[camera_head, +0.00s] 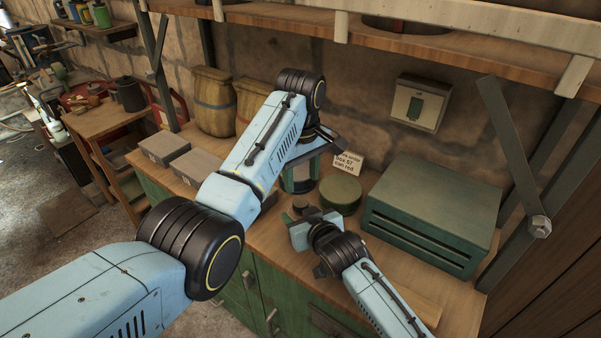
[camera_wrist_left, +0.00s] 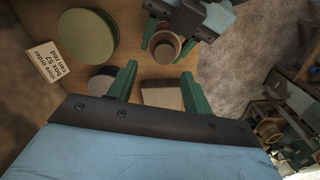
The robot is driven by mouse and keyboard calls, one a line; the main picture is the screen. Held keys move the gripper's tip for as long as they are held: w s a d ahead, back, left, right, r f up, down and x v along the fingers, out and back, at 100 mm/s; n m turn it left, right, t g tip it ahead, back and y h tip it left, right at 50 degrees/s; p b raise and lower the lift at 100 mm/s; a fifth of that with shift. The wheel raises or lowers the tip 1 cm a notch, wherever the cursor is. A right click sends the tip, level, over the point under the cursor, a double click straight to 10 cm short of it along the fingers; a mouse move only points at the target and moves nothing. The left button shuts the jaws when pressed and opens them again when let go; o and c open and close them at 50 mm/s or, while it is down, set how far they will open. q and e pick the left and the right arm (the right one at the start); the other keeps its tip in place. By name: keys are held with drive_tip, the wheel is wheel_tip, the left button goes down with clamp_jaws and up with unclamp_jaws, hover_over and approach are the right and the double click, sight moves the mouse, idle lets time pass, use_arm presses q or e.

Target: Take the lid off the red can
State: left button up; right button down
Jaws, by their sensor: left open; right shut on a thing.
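A small can with a reddish-brown side (camera_wrist_left: 165,47) stands in the jaws of my right gripper in the left wrist view. Its round top looks brownish; I cannot tell the lid's edge from the body. In the head view the can's dark top (camera_head: 300,204) shows beside my right gripper (camera_head: 303,222), which is shut on it at the counter. My left gripper (camera_wrist_left: 159,72) is open and empty, its green fingers pointing toward the can but apart from it.
A round green tin (camera_head: 340,194), a note card (camera_head: 347,162) reading "store order box 57 can red", and a green slotted box (camera_head: 432,214) stand close by. A grey round-topped thing (camera_wrist_left: 102,82) and a beige block (camera_wrist_left: 162,97) lie near my left fingers. A shelf (camera_head: 450,50) overhangs the counter.

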sight(301, 202)
use_arm(q)
drive_tip(key=m, duration=0.3)
drive_tip(key=r+m, duration=0.1)
drive_tip(key=m, duration=0.2)
drive_tip(key=shift+a+r, duration=0.1)
drive_tip(key=shift+r, duration=0.1)
use_arm(e)
drive_tip(key=shift+f, duration=0.1)
use_arm(q)
drive_tip(key=m, duration=0.3)
drive_tip(key=shift+s+r+m, duration=0.15)
drive_tip(key=shift+s+m, duration=0.05)
drive_tip(key=shift+m, duration=0.4)
drive_tip(key=shift+f, duration=4)
drive_tip(key=c, duration=1)
drive_tip(key=shift+n, duration=1.5)
drive_tip(key=shift+r, duration=0.2)
drive_tip(key=shift+r, duration=0.95)
